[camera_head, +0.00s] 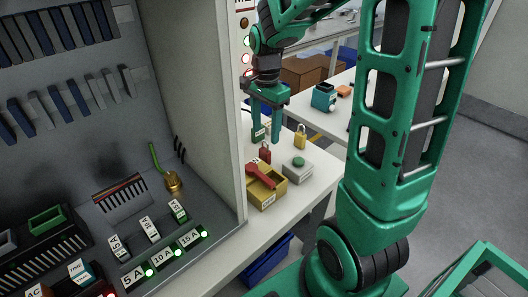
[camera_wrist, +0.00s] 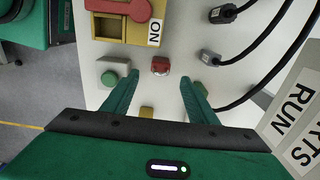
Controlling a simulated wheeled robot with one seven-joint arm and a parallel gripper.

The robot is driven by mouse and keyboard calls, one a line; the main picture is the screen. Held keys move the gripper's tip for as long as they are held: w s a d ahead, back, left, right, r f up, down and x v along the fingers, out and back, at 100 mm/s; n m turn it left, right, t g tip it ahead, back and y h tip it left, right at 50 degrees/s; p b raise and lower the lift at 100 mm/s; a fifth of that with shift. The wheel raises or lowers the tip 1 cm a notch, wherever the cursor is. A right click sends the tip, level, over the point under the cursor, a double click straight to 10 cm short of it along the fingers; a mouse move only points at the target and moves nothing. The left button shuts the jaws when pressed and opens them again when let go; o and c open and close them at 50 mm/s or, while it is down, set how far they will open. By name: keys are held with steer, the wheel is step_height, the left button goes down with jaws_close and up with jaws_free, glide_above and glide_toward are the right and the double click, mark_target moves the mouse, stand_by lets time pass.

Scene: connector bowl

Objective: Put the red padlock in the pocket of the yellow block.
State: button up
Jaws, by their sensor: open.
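The red padlock (camera_head: 265,153) stands on the white table, just behind the yellow block (camera_head: 268,196). In the wrist view the red padlock (camera_wrist: 160,66) shows between and slightly beyond my fingertips. My gripper (camera_head: 266,140) is open and empty, pointing down above the table near the red padlock. Its fingers (camera_wrist: 159,76) are spread to either side of the padlock; I cannot tell whether they touch it.
A grey box with a green button (camera_head: 298,170) stands right of the yellow block. A yellow padlock (camera_head: 300,136) stands behind it. Black cables with grey plugs (camera_wrist: 210,57) lie right in the wrist view. A tall grey cabinet wall (camera_head: 205,90) borders the left side.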

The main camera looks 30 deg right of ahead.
mark_target(264, 149)
steer(key=shift+a+f, duration=0.15)
steer(key=shift+f, duration=0.4)
steer(key=shift+a+f, duration=0.15)
steer(key=shift+f, duration=0.4)
steer(key=shift+w+d+f, duration=0.15)
steer(key=shift+f, duration=1.15)
steer(key=shift+w+d+f, duration=0.1)
steer(key=shift+f, duration=1.15)
steer(key=c, duration=1.3)
steer(key=shift+r, duration=0.15)
